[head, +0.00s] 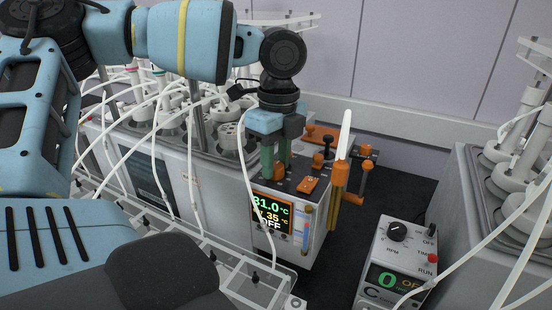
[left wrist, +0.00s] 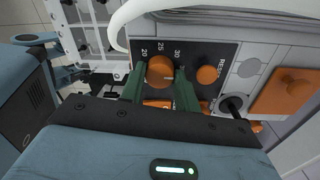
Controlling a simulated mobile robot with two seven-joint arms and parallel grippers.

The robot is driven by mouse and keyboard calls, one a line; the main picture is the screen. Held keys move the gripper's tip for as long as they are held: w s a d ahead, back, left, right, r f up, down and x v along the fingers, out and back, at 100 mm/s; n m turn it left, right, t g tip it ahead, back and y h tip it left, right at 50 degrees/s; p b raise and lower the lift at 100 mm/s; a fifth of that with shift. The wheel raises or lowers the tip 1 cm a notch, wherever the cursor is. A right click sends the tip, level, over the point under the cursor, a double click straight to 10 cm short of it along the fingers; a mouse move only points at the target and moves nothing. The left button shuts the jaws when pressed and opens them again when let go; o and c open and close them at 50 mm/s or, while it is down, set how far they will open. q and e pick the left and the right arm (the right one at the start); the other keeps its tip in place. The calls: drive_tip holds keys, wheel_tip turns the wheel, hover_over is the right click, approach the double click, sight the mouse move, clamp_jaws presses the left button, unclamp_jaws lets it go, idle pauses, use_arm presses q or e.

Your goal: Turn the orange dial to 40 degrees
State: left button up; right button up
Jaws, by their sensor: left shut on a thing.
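The orange dial (left wrist: 160,72) sits on a dark panel marked 20, 25 and 30 in the left wrist view. A short pale mark on it points to the right side of that picture. My left gripper (left wrist: 162,88) has a green finger on each side of the dial and is shut on it. In the head view the left gripper (head: 276,160) points down at the top of the heater unit, and the dial (head: 279,172) shows only partly between the fingers. The display (head: 271,213) below reads 31.0 °C, 35 °C and OFF. My right gripper is not in view.
An orange switch (head: 308,184) lies beside the dial. A second orange knob (left wrist: 207,75) is near RESET. Orange valve handles (head: 352,185) stand to the right. White tubes (head: 250,165) hang close to the gripper. A stirrer box (head: 395,262) reading 0 stands at the right.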

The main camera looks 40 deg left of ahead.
sight(279, 165)
use_arm(q)
drive_tip(key=m, duration=0.4)
drive_tip(key=shift+m, duration=2.2)
drive_tip(key=o, duration=0.7)
drive_tip(key=shift+r, duration=0.1)
drive_tip(key=shift+w+d+r, duration=0.1)
drive_tip(key=shift+r, duration=1.85)
drive_tip(key=shift+w+d+r, duration=0.1)
drive_tip(key=shift+r, duration=1.8)
